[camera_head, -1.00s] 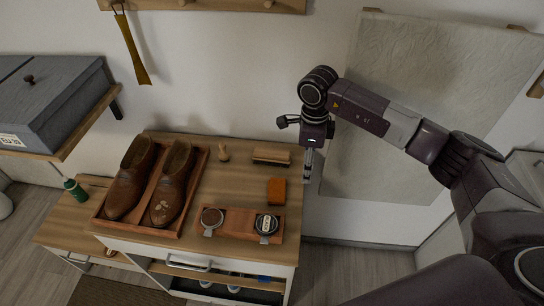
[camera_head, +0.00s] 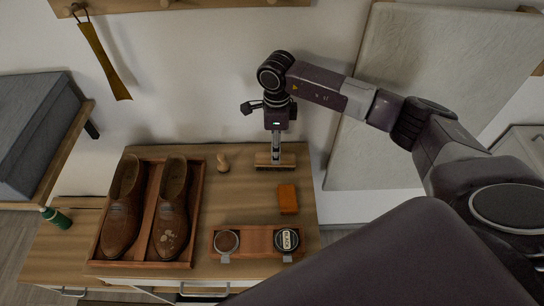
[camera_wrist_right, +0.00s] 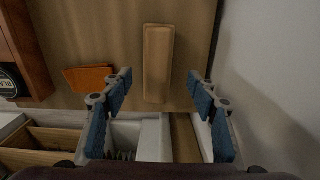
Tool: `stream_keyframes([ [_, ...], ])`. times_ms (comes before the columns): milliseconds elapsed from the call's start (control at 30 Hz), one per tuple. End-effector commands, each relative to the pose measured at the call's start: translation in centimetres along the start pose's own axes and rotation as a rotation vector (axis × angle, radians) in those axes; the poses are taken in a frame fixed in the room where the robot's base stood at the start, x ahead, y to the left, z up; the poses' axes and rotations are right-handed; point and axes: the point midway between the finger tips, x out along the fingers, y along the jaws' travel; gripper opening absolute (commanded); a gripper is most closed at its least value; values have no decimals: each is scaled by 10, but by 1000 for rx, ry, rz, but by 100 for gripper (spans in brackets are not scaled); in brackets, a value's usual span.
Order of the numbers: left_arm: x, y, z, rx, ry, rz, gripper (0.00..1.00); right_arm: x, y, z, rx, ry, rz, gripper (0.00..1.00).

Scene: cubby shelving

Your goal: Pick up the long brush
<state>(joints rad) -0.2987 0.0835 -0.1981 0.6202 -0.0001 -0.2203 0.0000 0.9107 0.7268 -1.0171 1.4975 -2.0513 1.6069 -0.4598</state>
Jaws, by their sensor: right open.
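The long brush (camera_head: 275,161), with a light wooden back and dark bristles, lies near the back edge of the wooden cabinet top. In the right wrist view its wooden back (camera_wrist_right: 158,62) points away from me. My right gripper (camera_head: 276,153) reaches down over the brush from behind. In the right wrist view my right gripper (camera_wrist_right: 161,78) is open, with a blue-padded finger to either side of the brush's line. Nothing is held. I cannot tell how high the fingertips are above the top. My left gripper is not in view.
Brown shoes sit in a tray (camera_head: 197,215). A wooden holder (camera_head: 257,239) carries two round tins. The wall is close behind the brush.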

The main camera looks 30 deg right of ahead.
Motion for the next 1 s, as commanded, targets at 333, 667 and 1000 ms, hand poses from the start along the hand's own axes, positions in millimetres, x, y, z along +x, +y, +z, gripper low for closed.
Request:
stream_keyframes([
  [333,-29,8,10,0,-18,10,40,41,4,2,1,1,3,54],
  [667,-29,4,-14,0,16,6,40,53,3,2,-1,-1,0,54],
  [1000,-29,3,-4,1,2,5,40,52,3,2,0,-1,-1,20],
])
